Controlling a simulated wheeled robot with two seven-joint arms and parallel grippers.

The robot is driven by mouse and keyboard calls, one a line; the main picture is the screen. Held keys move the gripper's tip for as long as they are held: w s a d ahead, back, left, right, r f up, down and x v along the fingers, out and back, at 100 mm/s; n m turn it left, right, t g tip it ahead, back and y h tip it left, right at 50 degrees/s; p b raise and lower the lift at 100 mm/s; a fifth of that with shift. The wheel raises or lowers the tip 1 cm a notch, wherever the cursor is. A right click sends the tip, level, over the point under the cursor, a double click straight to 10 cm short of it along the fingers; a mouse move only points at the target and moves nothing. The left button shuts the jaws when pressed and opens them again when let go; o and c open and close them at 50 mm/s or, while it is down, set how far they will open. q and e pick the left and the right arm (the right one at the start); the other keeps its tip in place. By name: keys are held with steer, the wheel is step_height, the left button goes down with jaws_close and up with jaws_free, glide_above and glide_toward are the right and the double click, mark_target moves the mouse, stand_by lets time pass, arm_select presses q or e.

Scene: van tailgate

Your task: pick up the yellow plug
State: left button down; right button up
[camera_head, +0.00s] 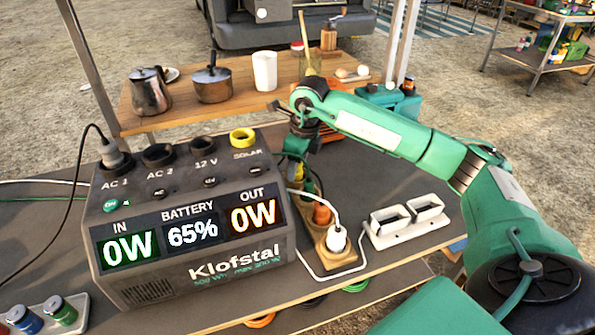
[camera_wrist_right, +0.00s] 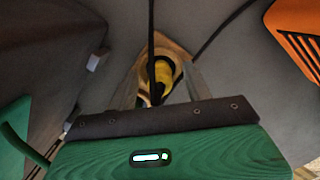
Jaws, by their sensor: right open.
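The yellow plug (camera_wrist_right: 163,73) stands in the wooden strip (camera_wrist_right: 177,50) in the right wrist view, between my two fingers, with a dark cord running up past it. My right gripper (camera_wrist_right: 160,86) is open around it; I cannot tell whether either finger touches it. In the head view my right gripper (camera_head: 297,150) points down over the far end of the wooden strip (camera_head: 345,262), just behind the power station. The yellow plug is mostly hidden there by the gripper and the station. My left gripper is not in view.
The power station (camera_head: 190,225) stands close on the left. An orange plug (camera_head: 322,214) and a white plug (camera_head: 338,239) with a cord sit nearer on the strip. A white double holder (camera_head: 405,222) lies to the right. A wooden table (camera_head: 235,113) with cookware stands behind.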

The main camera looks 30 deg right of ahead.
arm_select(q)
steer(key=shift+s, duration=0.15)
arm_select(e)
steer(key=c, duration=1)
steer(key=shift+c, duration=0.2)
